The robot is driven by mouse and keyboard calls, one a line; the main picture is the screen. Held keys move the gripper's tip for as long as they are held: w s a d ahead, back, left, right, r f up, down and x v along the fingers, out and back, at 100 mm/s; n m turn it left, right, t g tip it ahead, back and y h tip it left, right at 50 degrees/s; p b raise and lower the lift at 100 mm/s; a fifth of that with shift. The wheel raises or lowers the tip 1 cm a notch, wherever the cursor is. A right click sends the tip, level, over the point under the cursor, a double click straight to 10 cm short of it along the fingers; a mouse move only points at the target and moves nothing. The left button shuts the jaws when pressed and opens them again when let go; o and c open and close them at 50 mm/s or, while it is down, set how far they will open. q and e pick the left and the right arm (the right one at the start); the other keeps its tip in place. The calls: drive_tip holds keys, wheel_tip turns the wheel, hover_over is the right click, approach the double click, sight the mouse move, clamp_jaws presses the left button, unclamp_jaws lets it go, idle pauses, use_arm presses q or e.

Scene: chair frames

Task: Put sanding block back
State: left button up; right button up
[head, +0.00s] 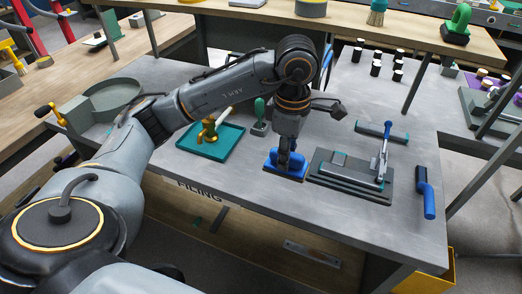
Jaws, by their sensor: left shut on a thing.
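The sanding block (285,172) is blue on top with a brown underside. It is at the front middle of the grey workbench (245,185). My left gripper (284,157) points down over the block and is shut on it. The fingertips are partly hidden by the block's blue top. I cannot tell whether the block touches the bench or is just above it. My right gripper is not in the head view.
A teal tray (228,143) with a brass-coloured item is left of the block. A dark stepped fixture (335,178) stands close on its right, with a blue-handled tool (426,196) beyond. A green-handled tool (259,113) stands behind. The bench's front strip is clear.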

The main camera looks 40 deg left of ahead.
use_arm(q)
drive_tip(key=w+a+f, duration=0.2)
drive_tip(key=a, duration=0.1)
drive_tip(key=w+a+f+p, duration=0.1)
drive_tip(key=w+a+f, duration=0.1)
drive_tip(key=f, duration=0.1)
drive_tip(key=w+a+f+p, duration=0.1)
drive_tip(key=w+a+f, duration=0.1)
drive_tip(key=a+f, duration=0.1)
drive_tip(key=shift+w+a, duration=0.3)
drive_tip(key=shift+w, duration=0.05)
drive_tip(key=f+p, duration=0.2)
drive_tip(key=f, duration=0.1)
drive_tip(key=shift+w+a, duration=0.1)
drive_tip(key=shift+a, duration=0.25)
drive_tip(key=shift+f, duration=0.65)
drive_tip(key=o, duration=1)
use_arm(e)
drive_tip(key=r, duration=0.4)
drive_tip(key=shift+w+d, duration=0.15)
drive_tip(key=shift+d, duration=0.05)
use_arm(q)
drive_tip(key=shift+r, duration=0.15)
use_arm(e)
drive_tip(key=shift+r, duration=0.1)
